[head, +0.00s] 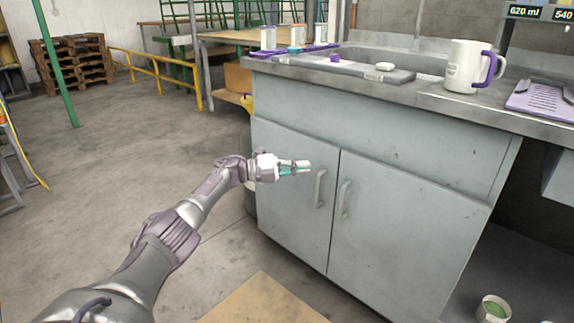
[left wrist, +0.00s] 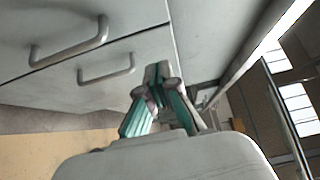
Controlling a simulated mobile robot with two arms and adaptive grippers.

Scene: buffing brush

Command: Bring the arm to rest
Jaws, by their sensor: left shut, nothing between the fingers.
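My left gripper (head: 308,167) is stretched out in front of the grey sink cabinet (head: 400,240), level with its upper door area. Its fingers are together with nothing between them, and they also show shut in the left wrist view (left wrist: 157,75). In the head view the fingertips appear just left of the left door handle (head: 320,188); I cannot tell whether they touch the cabinet. Both cabinet doors are closed. My right gripper is not in view.
A green-filled cup (head: 493,308) is on the floor at lower right. Open floor (head: 110,150) lies to the left.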

